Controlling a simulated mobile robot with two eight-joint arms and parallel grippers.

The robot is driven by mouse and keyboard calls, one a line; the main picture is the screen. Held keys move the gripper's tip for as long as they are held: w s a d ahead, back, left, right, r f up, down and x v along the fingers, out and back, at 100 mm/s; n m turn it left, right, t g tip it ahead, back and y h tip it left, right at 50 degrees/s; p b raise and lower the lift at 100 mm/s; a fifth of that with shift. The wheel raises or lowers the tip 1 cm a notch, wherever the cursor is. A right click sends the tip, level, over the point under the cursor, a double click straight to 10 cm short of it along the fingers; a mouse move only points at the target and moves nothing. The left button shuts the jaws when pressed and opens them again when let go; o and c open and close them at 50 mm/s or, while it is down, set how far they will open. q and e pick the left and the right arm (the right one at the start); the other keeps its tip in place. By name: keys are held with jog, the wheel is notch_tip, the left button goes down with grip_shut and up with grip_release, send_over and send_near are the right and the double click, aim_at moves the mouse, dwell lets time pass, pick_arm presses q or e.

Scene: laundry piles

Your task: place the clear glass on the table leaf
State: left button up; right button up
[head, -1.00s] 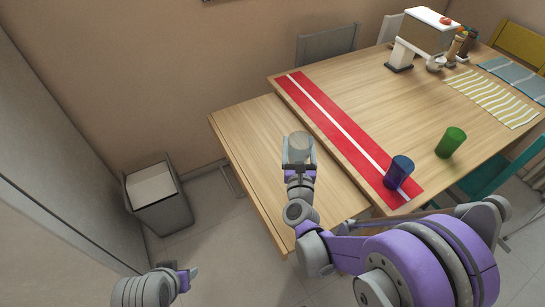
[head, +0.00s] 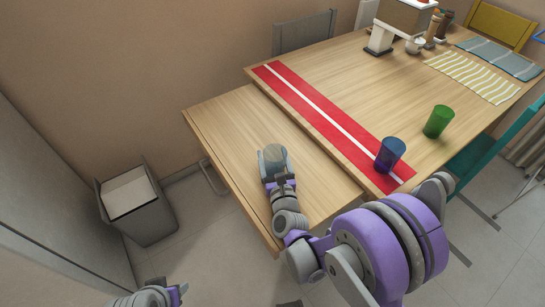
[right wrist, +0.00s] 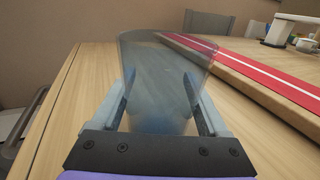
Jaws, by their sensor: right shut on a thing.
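The clear glass (right wrist: 165,60) is upright between the fingers of my right gripper (right wrist: 160,95), which is shut on it. In the head view the glass (head: 272,154) shows as a greyish round shape at the tip of my right gripper (head: 276,168). Both are over the table leaf (head: 220,118), the lower wooden panel left of the main table. The leaf also shows in the right wrist view (right wrist: 85,80). I cannot tell whether the glass base touches the leaf. My left gripper (head: 180,290) is at the bottom edge, partly cut off, and its opening is unclear.
A red runner with a white stripe (head: 310,113) lies along the main table's edge beside the leaf. A blue glass (head: 390,155) stands on its near end, and a green glass (head: 438,121) stands to the right. A bin (head: 137,205) stands on the floor at left. The leaf's far part is clear.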

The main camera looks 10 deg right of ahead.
jog(key=shift+r, duration=0.1)
jog(key=shift+f, duration=0.2)
jog(key=o, duration=1.2)
jog(key=shift+c, duration=0.2)
jog(key=shift+o, duration=1.4)
jog(key=shift+r, duration=0.3)
jog(key=s, duration=1.2)
jog(key=shift+a+f+b, duration=0.1)
jog(key=shift+a+b, duration=0.2)
jog(key=shift+s, duration=0.1)
